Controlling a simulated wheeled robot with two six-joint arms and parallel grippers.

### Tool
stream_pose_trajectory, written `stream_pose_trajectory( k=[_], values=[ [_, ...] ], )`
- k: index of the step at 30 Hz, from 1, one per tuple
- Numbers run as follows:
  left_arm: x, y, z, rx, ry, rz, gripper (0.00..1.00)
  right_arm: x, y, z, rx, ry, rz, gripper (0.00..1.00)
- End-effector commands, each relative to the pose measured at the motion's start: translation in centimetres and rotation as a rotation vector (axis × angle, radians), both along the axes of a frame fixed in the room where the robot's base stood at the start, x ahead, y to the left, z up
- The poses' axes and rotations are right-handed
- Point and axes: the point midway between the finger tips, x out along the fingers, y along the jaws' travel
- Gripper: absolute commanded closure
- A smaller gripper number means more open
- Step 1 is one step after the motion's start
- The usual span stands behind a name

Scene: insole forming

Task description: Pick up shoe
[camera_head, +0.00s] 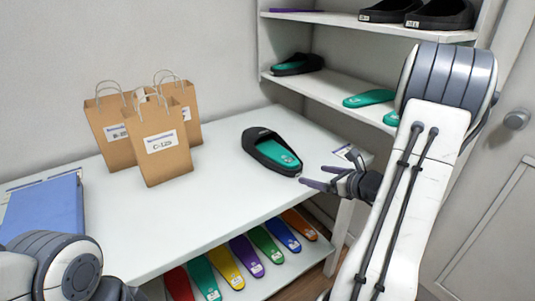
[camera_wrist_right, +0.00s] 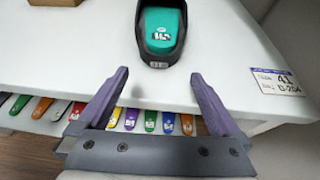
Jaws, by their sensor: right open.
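A black shoe (camera_head: 272,151) with a green insole lies on the white table, towards its right side. The shoe (camera_wrist_right: 161,30) also shows at the top of the right wrist view, cut off by the frame edge. My right gripper (camera_head: 318,177) is open and empty at the right of the shoe, with its fingers pointing towards it. In the right wrist view the open fingers (camera_wrist_right: 160,85) are apart, with the shoe ahead of and between their directions, not touching. My left arm shows at the lower left, but its gripper is out of view.
Several paper bags (camera_head: 160,144) stand at the table's back left, and a blue item (camera_head: 45,208) lies at its left. A label card (camera_wrist_right: 277,81) lies near the right edge. Several coloured insoles (camera_head: 246,255) lie on a lower shelf. A white shelf (camera_head: 345,96) with shoes stands behind.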

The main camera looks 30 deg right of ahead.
Motion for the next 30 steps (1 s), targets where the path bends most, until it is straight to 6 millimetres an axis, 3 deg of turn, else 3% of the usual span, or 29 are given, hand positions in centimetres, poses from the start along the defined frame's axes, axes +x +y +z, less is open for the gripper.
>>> stream_pose_trajectory(
  k=[3,10,18,27,28,30],
  values=[
    [0.0,0.0,-0.2,0.000,0.000,0.000,0.58,1.8,0.4,-0.7,0.000,0.000,0.008,0.00],
    [0.0,0.0,-0.2,0.000,0.000,0.000,0.58,3.6,0.7,-1.3,-0.002,0.001,0.007,0.00],
    [0.0,0.0,-0.3,0.000,0.000,0.000,0.58,7.2,1.0,-2.7,-0.003,0.002,0.009,0.00],
    [0.0,0.0,-0.3,0.000,0.000,0.000,0.58,7.8,1.1,-2.9,-0.003,0.001,0.007,0.00],
    [0.0,0.0,-0.3,0.000,0.000,0.000,0.58,7.8,1.1,-2.9,-0.003,0.001,0.007,0.04],
    [0.0,0.0,-0.3,0.000,0.000,0.000,0.58,7.8,1.1,-2.9,-0.003,0.001,0.007,0.31]
  ],
)
